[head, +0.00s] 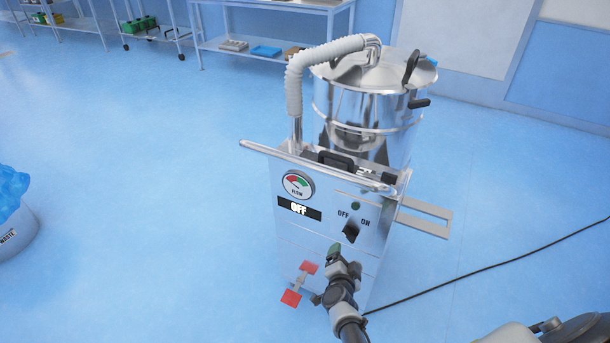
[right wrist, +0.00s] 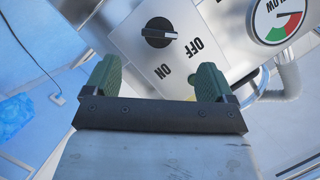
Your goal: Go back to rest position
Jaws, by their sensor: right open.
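The steel vacuum machine (head: 330,210) stands on the floor in the middle of the head view. Its front panel has a black rotary switch (head: 351,229) marked OFF and ON, a flow gauge (head: 298,185) and a display (head: 299,208) reading OFF. My right gripper (head: 342,256) is in front of the panel, just below the switch. In the right wrist view the gripper (right wrist: 158,82) has its two green fingers apart with nothing between them. The switch (right wrist: 159,32) shows beyond the fingertips, apart from them. My left gripper is not in view.
A grey hose (head: 300,78) arches up to the machine's drum (head: 368,110). A black cable (head: 480,268) runs across the floor to the right. A waste bin (head: 18,235) with a blue bag stands at the left edge. Shelves (head: 270,42) line the back. Blue floor is clear at left.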

